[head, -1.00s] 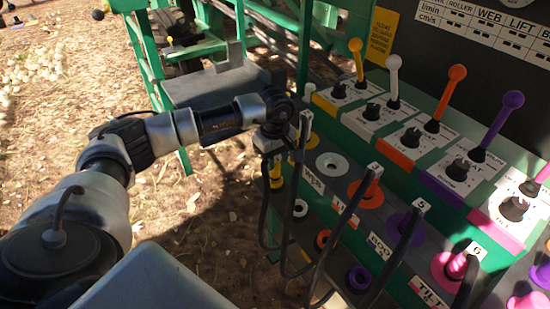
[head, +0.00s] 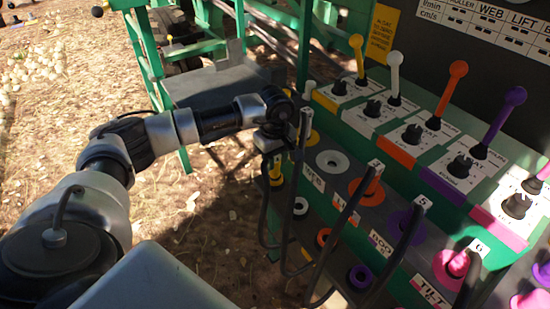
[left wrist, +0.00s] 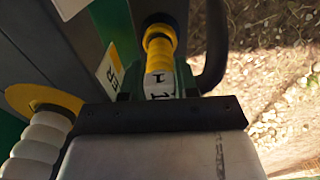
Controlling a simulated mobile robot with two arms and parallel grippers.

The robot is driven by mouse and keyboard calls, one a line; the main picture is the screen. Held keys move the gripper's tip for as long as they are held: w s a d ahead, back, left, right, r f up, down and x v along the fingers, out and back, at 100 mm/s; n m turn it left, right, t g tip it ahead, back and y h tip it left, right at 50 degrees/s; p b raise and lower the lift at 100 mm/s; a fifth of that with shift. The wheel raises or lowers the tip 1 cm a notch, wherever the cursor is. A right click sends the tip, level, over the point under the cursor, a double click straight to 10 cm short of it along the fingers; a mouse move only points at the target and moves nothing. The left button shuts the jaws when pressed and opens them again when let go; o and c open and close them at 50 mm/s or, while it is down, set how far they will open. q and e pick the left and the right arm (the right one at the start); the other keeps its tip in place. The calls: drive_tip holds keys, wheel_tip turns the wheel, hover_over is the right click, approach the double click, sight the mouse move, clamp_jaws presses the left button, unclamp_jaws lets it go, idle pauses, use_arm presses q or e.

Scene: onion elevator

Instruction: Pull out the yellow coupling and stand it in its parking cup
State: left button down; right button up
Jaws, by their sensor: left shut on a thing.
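My left gripper (left wrist: 160,105) is shut on the yellow coupling (left wrist: 160,60), whose white tag with a "1" shows at the jaws in the left wrist view. The coupling points away from the jaws toward a yellow-ringed cup (left wrist: 157,26). In the head view my left gripper (head: 273,150) is at the left end of the lower row, over a yellow cup (head: 276,181). I cannot tell how deep the coupling sits in the cup. My right gripper is not in view.
A white ribbed coupling (left wrist: 42,138) sits at the yellow socket (left wrist: 30,97). The white socket (head: 333,163) looks empty. Black hoses (head: 335,245) hang in front of the panel. White (head: 300,206), orange (head: 323,237) and purple (head: 360,277) cups follow in the lower row.

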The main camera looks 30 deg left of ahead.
use_arm(q)
drive_tip(key=c, duration=0.8)
unclamp_jaws()
drive_tip(key=shift+o, duration=1.4)
drive_tip(key=shift+s+r, duration=0.1)
drive_tip(key=shift+r, duration=0.1)
drive_tip(key=shift+c, duration=0.5)
